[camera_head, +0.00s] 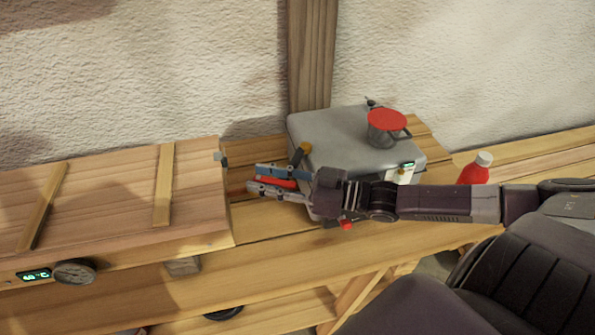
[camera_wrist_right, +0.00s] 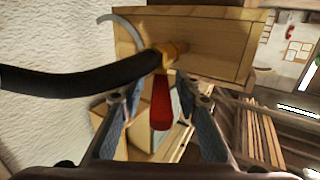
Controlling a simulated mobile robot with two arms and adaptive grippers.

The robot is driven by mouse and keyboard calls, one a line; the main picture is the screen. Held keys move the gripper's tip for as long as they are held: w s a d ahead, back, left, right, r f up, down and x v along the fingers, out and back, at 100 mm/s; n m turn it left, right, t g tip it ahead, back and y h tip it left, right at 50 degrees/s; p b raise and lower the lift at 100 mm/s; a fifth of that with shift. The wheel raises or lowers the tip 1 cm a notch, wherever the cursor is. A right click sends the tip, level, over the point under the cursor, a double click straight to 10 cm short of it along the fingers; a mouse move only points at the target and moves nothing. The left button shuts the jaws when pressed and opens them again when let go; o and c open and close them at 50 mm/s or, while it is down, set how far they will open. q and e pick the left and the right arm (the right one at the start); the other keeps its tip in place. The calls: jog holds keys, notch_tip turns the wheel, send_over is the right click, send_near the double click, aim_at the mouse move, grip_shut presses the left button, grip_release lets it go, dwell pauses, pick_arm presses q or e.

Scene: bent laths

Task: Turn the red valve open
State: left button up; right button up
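The red valve handle (camera_wrist_right: 161,103) hangs between my right gripper's fingers in the right wrist view, joined to a brass-coloured fitting (camera_wrist_right: 174,50) at the end of the wooden box (camera_wrist_right: 215,40). In the head view the red handle (camera_head: 278,183) also shows between the two blue-grey fingers, just right of the wooden box's end (camera_head: 120,200). My right gripper (camera_head: 254,179) is open around it, and it also shows in the right wrist view (camera_wrist_right: 162,90). A gap shows on each side of the handle there. My left gripper is not in view.
A grey metal case (camera_head: 330,140) with a red-topped part (camera_head: 387,120) stands behind my right gripper. A black hose (camera_wrist_right: 75,83) runs to the fitting. A red bottle (camera_head: 474,170) stands to the right. The wooden box has a dial gauge (camera_head: 75,272) and lit display (camera_head: 34,275).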

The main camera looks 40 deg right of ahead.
jog(key=v, duration=1)
jog(key=shift+s+d, duration=0.25)
jog(key=shift+s, duration=0.05)
dwell(0.4)
jog(key=shift+c, duration=0.4)
